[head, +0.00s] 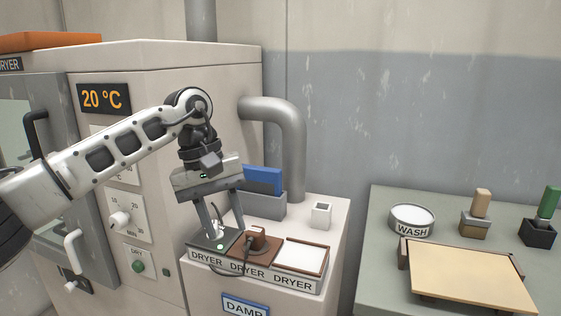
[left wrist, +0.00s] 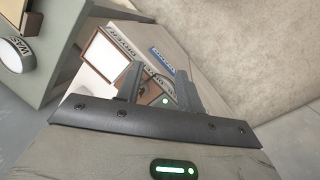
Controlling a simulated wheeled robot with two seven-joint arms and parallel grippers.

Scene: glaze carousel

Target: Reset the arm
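My left gripper (head: 222,232) reaches down over the left end of a low stand with three plates, its front marked DRYER several times. Its two fingers are apart, and I see nothing clamped between them. In the left wrist view the open fingers (left wrist: 158,88) show with a gap, and the plates lie beyond them. Below the fingertips is a dark plate with a small white piece and a green light. Beside it is a brown plate with a brown block (head: 258,241). I cannot tell whether the fingertips touch anything. My right gripper is in neither view.
The dryer cabinet (head: 230,85) with a 20 °C display stands behind my left arm. A blue item in a grey holder (head: 265,206) and a small white cup (head: 321,215) stand behind the plates. At right, a table holds a WASH bowl (head: 412,221), a tan board (head: 468,275) and two handled tools.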

